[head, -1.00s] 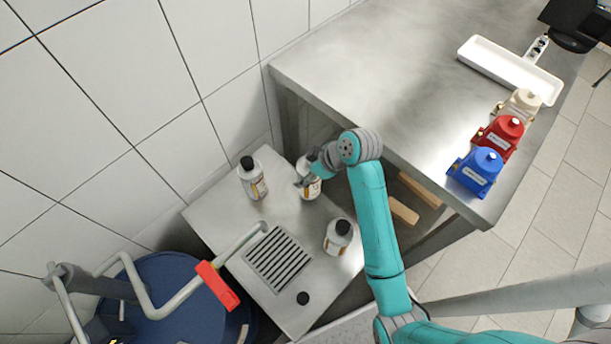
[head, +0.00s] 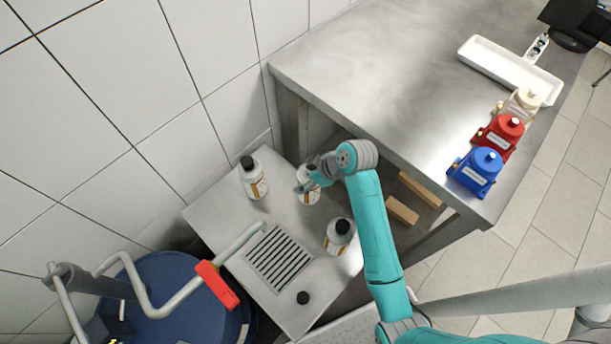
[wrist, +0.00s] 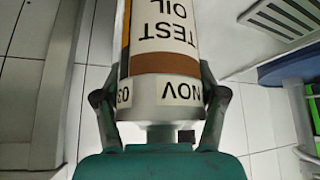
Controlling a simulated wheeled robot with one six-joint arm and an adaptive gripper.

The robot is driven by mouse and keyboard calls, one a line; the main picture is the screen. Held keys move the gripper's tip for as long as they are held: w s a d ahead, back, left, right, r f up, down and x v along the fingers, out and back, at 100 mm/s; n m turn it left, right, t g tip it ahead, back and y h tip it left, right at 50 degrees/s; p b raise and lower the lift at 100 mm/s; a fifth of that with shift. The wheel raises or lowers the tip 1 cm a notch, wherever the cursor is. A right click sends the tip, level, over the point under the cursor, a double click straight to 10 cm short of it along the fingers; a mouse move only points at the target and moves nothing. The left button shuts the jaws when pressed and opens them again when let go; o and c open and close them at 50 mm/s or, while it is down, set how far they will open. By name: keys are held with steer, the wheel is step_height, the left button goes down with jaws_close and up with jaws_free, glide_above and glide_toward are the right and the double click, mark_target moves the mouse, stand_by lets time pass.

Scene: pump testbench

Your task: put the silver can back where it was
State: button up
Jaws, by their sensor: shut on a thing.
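The silver can (head: 308,196) has a white label reading "TEST OIL". It is at the back right of the small metal stand (head: 212,215), between two black-capped bottles. My gripper (head: 306,182) is shut on it near its neck end. In the wrist view, the two fingers (wrist: 160,100) press on both sides of the can (wrist: 165,50), over a strip reading "NOV". No cap shows on its neck. The can looks about upright. I cannot tell whether its base touches the stand.
Black-capped bottles stand at the left (head: 253,178) and front right (head: 338,237) of the stand. A drain grate (head: 279,258), a loose black cap (head: 303,298) and a pipe with a red handle (head: 217,284) are in front. The workbench (head: 380,75) edge rises behind my arm.

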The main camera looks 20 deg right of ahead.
steer(key=o, duration=1.7)
steer(key=shift+r, duration=0.5)
steer(key=v, duration=1.2)
steer(key=shift+s, duration=0.1)
